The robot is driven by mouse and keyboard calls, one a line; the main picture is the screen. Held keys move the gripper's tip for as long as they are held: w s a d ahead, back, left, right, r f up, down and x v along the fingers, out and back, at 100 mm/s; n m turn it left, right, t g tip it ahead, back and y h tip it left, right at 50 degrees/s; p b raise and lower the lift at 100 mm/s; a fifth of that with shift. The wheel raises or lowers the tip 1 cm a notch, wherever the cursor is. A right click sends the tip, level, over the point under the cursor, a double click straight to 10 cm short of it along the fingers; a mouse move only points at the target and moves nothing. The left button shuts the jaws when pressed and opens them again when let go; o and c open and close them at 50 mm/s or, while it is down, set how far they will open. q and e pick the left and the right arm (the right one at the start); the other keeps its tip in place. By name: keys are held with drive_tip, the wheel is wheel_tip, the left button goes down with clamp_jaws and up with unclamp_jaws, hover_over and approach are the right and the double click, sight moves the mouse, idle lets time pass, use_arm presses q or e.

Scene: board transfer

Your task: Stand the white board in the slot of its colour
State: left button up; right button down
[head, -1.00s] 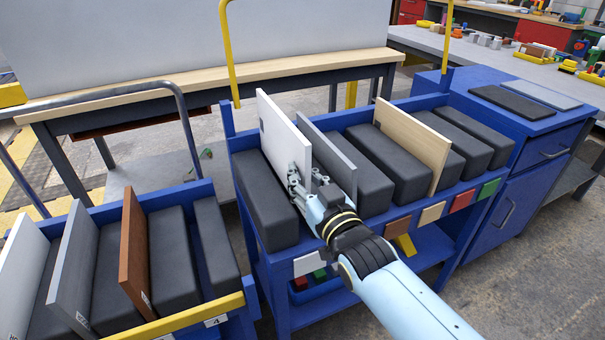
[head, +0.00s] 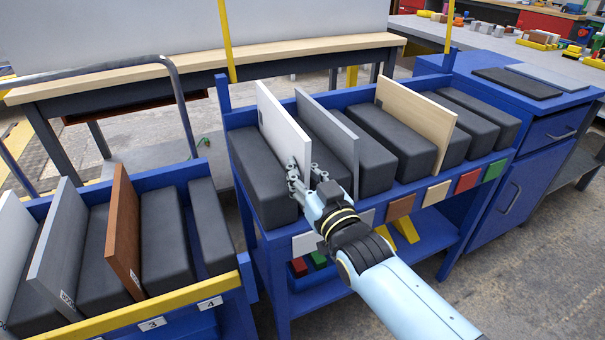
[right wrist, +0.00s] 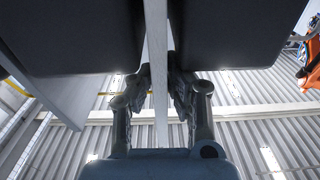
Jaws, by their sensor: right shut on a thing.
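The white board (head: 281,125) stands upright between the first two dark blocks of the blue rack cart, above the white label (head: 305,243) on the front rail. My right gripper (head: 300,178) is shut on its near edge. In the right wrist view the board (right wrist: 156,60) shows as a thin pale strip between the two fingers (right wrist: 156,92), with a dark block on each side. Its lower edge is hidden, so I cannot tell whether it touches the slot floor. My left gripper is not in view.
A grey board (head: 328,125) stands just right of the white one, and a light wood board (head: 417,115) farther right. The left cart (head: 178,318) holds another white board (head: 14,245), a grey board (head: 55,240) and a brown board (head: 124,230).

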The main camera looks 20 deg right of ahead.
drive_tip(key=shift+s+f+g, duration=0.15)
drive_tip(key=shift+s+f, duration=0.05)
drive_tip(key=shift+f, duration=0.4)
drive_tip(key=shift+s+f+g, duration=0.15)
drive_tip(key=shift+s+f, duration=0.05)
drive_tip(key=shift+f, duration=0.4)
drive_tip(key=c, duration=1.3)
unclamp_jaws()
drive_tip(key=shift+d, duration=0.1)
drive_tip(key=shift+o, duration=0.2)
drive_tip(key=shift+f, duration=0.15)
drive_tip(key=shift+s+f, duration=0.1)
drive_tip(key=shift+s, duration=0.3)
drive_tip(key=s+r, duration=0.2)
drive_tip(key=s, duration=0.8)
drive_tip(key=shift+s+d, duration=0.2)
drive_tip(key=shift+d, duration=0.15)
drive_tip(key=shift+w+r+t, duration=0.1)
drive_tip(key=shift+t, duration=0.3)
